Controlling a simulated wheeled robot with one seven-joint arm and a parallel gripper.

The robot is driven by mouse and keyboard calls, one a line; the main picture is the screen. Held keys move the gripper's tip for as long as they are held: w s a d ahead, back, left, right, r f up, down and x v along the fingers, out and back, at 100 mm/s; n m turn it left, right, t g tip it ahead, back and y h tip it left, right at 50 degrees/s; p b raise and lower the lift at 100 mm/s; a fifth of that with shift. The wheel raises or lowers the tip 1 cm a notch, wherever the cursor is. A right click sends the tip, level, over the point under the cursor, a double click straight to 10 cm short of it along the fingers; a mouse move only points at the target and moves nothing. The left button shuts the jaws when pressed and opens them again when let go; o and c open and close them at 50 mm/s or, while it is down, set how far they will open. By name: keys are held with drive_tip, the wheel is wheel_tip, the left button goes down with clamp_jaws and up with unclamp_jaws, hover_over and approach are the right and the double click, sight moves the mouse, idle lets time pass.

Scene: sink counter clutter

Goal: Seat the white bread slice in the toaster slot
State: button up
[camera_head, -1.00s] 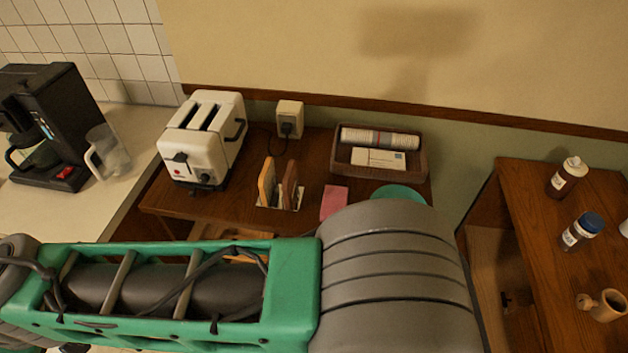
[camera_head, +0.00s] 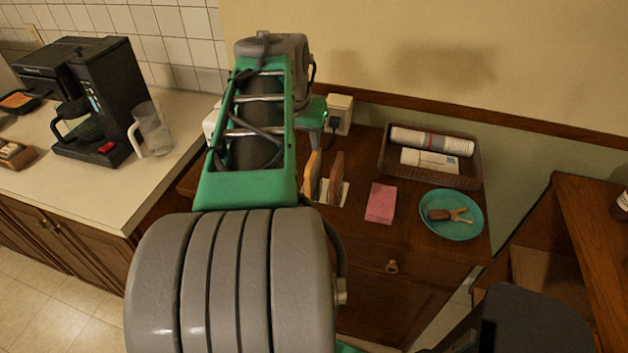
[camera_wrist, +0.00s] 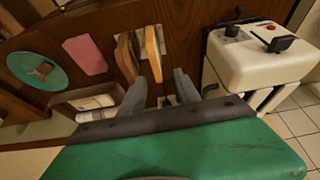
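The white bread slice (camera_head: 312,176) stands upright in a small rack beside a brown slice (camera_head: 336,178). In the wrist view the pale slice (camera_wrist: 153,54) and the brown slice (camera_wrist: 127,58) stand side by side just beyond my fingertips. In the head view my arm hides nearly all of the toaster (camera_head: 211,120). My gripper (camera_wrist: 160,80) has its two fingers apart, with no slice held between them.
A pink block (camera_head: 381,203), a teal plate (camera_head: 463,228) with small items and a brown basket (camera_head: 440,178) stand right of the rack. A wall socket box (camera_head: 340,112) is behind. The coffee maker (camera_head: 88,95) and glass jug (camera_head: 153,130) stand on the left counter.

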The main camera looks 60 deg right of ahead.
sight(313, 156)
drive_tip(key=x, duration=0.2)
drive_tip(key=p+x, duration=0.1)
drive_tip(key=x, duration=0.2)
drive_tip(key=s+d+x, duration=0.1)
drive_tip(key=x, duration=0.2)
drive_tip(key=shift+r+p, duration=0.25)
drive_tip(key=shift+p, duration=0.1)
clamp_jaws()
idle(0.9)
